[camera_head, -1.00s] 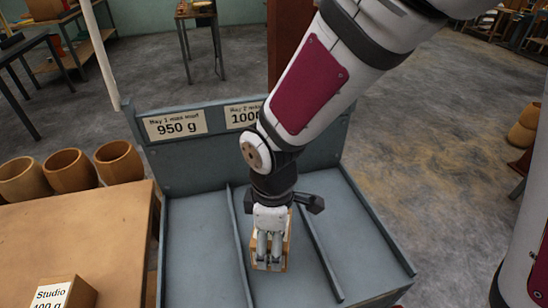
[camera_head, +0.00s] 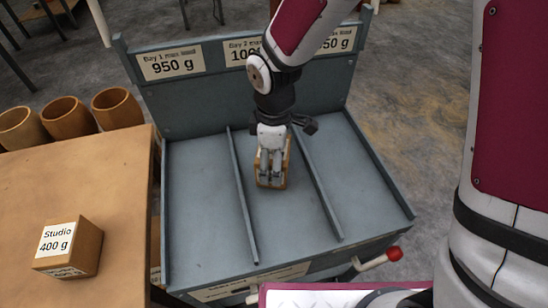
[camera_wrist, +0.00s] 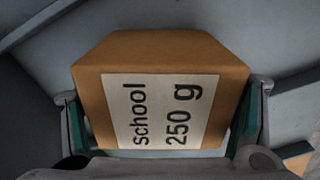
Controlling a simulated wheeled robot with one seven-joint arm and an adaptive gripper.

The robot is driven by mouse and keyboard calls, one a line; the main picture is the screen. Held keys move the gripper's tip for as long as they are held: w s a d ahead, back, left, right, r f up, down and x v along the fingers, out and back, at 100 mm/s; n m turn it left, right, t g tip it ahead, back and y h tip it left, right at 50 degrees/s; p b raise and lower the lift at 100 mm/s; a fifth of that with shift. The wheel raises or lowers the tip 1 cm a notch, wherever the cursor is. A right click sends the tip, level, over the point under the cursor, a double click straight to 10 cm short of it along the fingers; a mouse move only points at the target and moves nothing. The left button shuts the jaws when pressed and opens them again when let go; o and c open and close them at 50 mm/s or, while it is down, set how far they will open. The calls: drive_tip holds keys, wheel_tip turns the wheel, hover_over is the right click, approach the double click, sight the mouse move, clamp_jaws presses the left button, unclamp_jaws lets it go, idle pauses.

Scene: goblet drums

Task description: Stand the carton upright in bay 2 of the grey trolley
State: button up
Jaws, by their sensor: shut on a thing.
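A small brown carton (camera_head: 286,158) with a white label is in my gripper (camera_head: 269,177). In the wrist view, the carton (camera_wrist: 160,55) reads "school 250 g" and sits between the two fingers, which press on its sides. In the head view it is within the middle bay of the grey trolley (camera_head: 195,205), between the two dividers, under the partly hidden "Bay 2" sign (camera_head: 240,52). It looks about upright. I cannot tell whether its base touches the bay floor, as the gripper covers much of it.
Thin raised dividers (camera_head: 243,195) bound the middle bay. The left bay, marked "Bay 1" 950 g, and the right bay are empty. A "Studio 400 g" carton (camera_head: 75,246) sits on the wooden table (camera_head: 110,185) at left. A red-knobbed lever (camera_head: 392,253) is at the trolley's front.

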drive_tip(key=shift+f, duration=0.15)
drive_tip(key=o, duration=1.4)
wheel_tip(320, 180, up, 12)
drive_tip(key=p, duration=0.2)
drive_tip(key=shift+p, duration=0.3)
drive_tip(key=shift+r, duration=0.2)
